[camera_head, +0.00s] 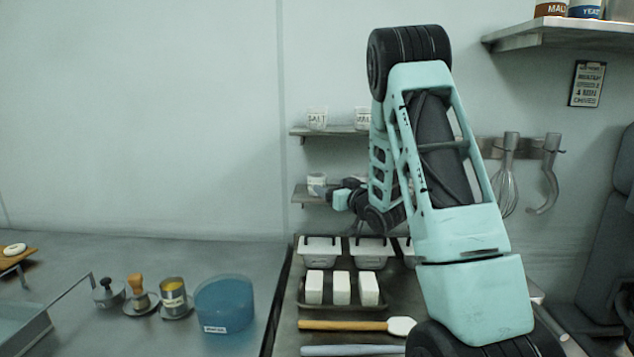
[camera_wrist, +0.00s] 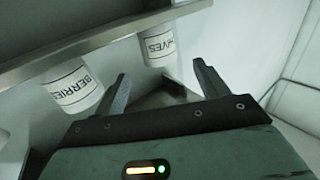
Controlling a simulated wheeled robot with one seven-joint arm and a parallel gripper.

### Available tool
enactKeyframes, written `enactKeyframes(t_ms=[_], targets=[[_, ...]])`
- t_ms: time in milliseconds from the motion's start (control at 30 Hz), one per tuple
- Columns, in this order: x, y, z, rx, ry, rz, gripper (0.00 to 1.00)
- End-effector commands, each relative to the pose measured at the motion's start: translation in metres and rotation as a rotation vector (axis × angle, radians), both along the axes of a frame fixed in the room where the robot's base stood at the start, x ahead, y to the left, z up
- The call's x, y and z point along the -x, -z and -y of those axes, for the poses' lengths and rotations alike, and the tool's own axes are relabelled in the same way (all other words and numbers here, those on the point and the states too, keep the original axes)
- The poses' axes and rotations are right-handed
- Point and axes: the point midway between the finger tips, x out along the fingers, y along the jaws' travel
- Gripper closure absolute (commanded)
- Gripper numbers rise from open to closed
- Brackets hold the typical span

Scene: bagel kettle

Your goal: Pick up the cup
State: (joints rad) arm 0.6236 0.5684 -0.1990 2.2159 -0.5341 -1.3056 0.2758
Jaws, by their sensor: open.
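Several white labelled cups are in view, and I cannot tell which one is the task's cup. In the head view a cup (camera_head: 317,119) labelled SALT and a second cup (camera_head: 362,118) stand on the upper small shelf. Another cup (camera_head: 316,182) stands on the lower shelf, close to my gripper, which is small and partly hidden there. In the wrist view my gripper (camera_wrist: 160,72) is open and empty. A cup whose label ends in VES (camera_wrist: 158,45) appears ahead, between the fingers in the picture. A cup labelled BERRIES (camera_wrist: 75,88) is left of the left finger.
A shelf edge (camera_wrist: 110,38) crosses the wrist view close to both cups. In the head view, white tubs (camera_head: 320,250) and white blocks (camera_head: 341,288) stand below the lower shelf (camera_head: 300,195). A blue container (camera_head: 224,303) is at left. A whisk (camera_head: 508,180) hangs at right.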

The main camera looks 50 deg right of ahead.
Motion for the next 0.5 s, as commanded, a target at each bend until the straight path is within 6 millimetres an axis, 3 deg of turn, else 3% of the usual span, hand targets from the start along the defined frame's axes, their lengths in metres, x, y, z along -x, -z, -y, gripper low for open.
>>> enactKeyframes(t_ms=[200,500], targets=[[-0.042,-0.003,0.011,-0.001,-0.001,0.000,0.27],[-0.064,-0.004,0.018,-0.001,-0.001,0.001,0.27]])
